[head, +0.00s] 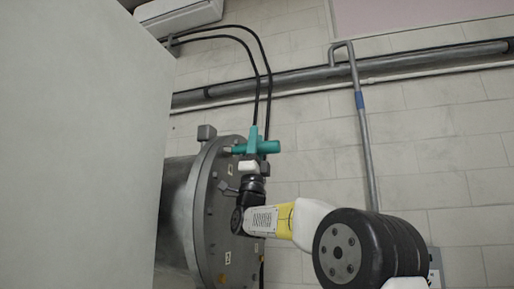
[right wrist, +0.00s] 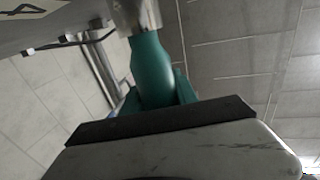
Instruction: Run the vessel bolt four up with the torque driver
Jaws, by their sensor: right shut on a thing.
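The teal torque driver (head: 262,147) is in my right gripper (head: 254,165), which is shut on it at the upper right of the vessel flange. The driver lies roughly level, its nose pointing left at the flange's top edge. The grey round vessel flange (head: 225,215) carries bolts and small white labels. In the right wrist view the teal driver (right wrist: 152,70) ends in a metal socket (right wrist: 137,14) close to the grey flange (right wrist: 45,22). A bolt at the socket is hidden, and I cannot tell whether it is seated. A dark mark on a white label is partly cut off. My left gripper is out of view.
A large pale panel (head: 75,150) fills the left of the head view. Black hoses (head: 262,65) hang down behind the driver. Metal pipes (head: 420,62) run along the tiled wall. Open space lies right of the flange, above my right arm.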

